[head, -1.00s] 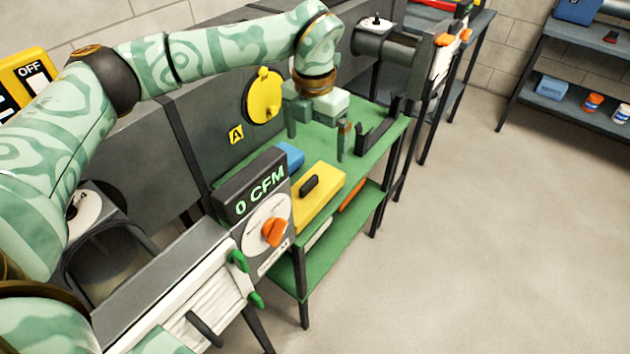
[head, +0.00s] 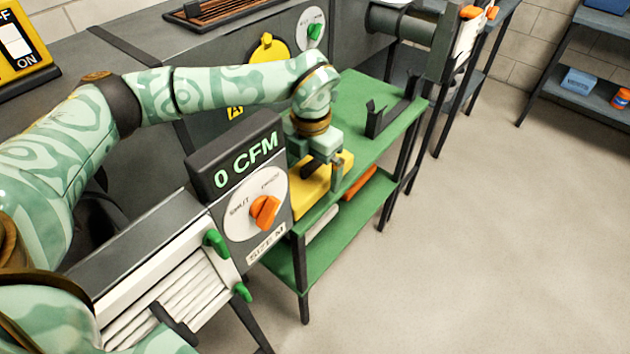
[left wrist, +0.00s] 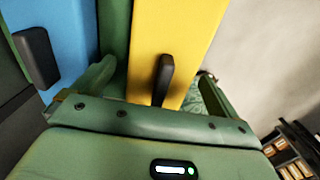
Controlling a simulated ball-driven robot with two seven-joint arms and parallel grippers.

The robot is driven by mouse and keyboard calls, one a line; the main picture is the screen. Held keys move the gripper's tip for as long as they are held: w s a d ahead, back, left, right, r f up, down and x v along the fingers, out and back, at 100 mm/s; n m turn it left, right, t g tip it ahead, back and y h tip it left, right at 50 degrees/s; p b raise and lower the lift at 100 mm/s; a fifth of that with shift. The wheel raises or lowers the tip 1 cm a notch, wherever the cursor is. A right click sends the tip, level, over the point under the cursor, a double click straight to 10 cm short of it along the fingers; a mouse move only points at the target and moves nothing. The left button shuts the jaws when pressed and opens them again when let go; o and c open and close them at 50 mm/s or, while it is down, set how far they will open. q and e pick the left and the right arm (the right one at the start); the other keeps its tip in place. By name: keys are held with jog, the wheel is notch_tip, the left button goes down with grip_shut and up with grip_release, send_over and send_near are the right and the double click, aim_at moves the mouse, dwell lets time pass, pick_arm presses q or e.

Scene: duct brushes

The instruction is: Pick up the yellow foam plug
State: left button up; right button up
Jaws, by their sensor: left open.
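The yellow foam plug (head: 308,200) is a yellow block with a black handle on top, lying on the green table (head: 368,98). My left gripper (head: 316,174) is over it, pointing down, and hides part of it. In the left wrist view the yellow plug (left wrist: 178,30) fills the middle, and its black handle (left wrist: 163,80) stands between the two open fingers, apart from both. A blue block (left wrist: 65,35) with a dark handle lies to the left there. My right gripper is not in view.
The grey unit with the "0 CFM" display (head: 245,165) and orange knob (head: 265,210) stands close in front of my left gripper. A black bracket (head: 390,115) stands on the table behind it. An orange item (head: 362,190) lies on the lower shelf. The floor at right is clear.

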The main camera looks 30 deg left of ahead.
pick_arm(q)
jog(key=shift+f, duration=0.75)
jog(key=shift+r, duration=0.2)
jog(key=c, duration=1.2)
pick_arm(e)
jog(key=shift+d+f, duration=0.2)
pick_arm(q)
jog(key=shift+r, duration=0.15)
notch_tip(320, 180, up, 7)
jog(key=p, duration=0.3)
jog(key=shift+d, duration=0.1)
notch_tip(320, 180, up, 7)
jog(key=p, duration=0.5)
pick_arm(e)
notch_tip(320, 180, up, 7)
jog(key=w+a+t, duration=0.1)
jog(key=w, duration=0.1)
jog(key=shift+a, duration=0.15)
